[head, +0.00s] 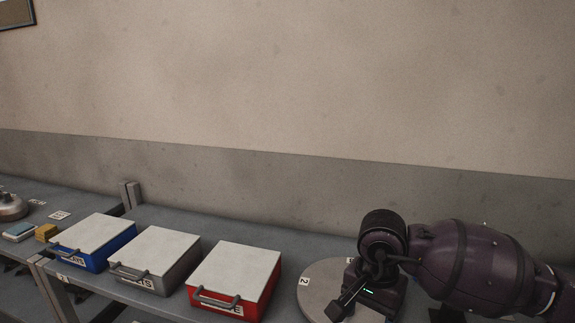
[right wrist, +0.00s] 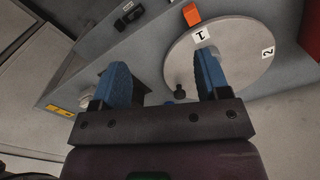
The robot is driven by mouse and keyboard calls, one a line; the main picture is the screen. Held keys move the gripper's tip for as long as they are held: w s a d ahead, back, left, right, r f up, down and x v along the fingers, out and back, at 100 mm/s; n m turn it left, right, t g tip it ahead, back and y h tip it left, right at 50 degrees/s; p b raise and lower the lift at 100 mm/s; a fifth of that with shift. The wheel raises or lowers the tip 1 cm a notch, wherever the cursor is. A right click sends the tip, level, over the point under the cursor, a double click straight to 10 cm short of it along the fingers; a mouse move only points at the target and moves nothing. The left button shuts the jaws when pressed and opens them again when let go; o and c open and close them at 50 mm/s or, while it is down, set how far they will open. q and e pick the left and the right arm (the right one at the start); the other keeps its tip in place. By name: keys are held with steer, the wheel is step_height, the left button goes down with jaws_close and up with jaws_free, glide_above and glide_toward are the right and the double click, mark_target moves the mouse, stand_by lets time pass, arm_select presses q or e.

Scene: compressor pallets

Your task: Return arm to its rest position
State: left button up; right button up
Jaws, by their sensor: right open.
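My right arm comes in from the right in the head view, over a round grey plate (head: 318,291) on the bench. My right gripper (right wrist: 163,80) is open in the right wrist view, with two blue fingers spread apart and nothing held between them. The round plate (right wrist: 240,75), marked 1 and 2, lies beyond the fingers, and the right finger overlaps its edge in the picture. In the head view my right wrist hides part of the plate. My left gripper is in neither view.
Blue (head: 94,260), grey (head: 180,278) and red (head: 262,300) boxes with pale lids and front handles stand left of the plate. An orange block (right wrist: 191,14) is by the plate. A wall (head: 300,170) rises behind the bench.

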steer(key=s+a+f+m+g+y, duration=0.2)
steer(key=s+a+m+g+y, duration=0.3)
steer(key=s+a+m+y, duration=0.6)
steer(key=w+d+m+t+y, duration=0.2)
steer(key=w+m+t+y, duration=0.15)
steer(key=m+t, duration=0.6)
steer(key=w+d+m+t+y, duration=0.2)
steer(key=m+t+y, duration=0.4)
steer(key=m, duration=0.6)
steer(key=d+f+m+t+h, duration=0.85)
steer(key=m+h, duration=0.35)
steer(key=m, duration=0.4)
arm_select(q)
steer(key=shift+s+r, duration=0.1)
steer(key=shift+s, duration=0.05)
arm_select(e)
steer(key=s+d+f+m+g+h, duration=0.7)
steer(key=s+d+f+m, duration=0.4)
steer(key=f, duration=0.5)
steer(key=s+m+h, duration=0.1)
steer(key=s+m, duration=0.1)
steer(key=m, duration=0.1)
steer(key=shift+s+d+m+g+h, duration=0.3)
steer(key=shift+d+m+h, duration=0.05)
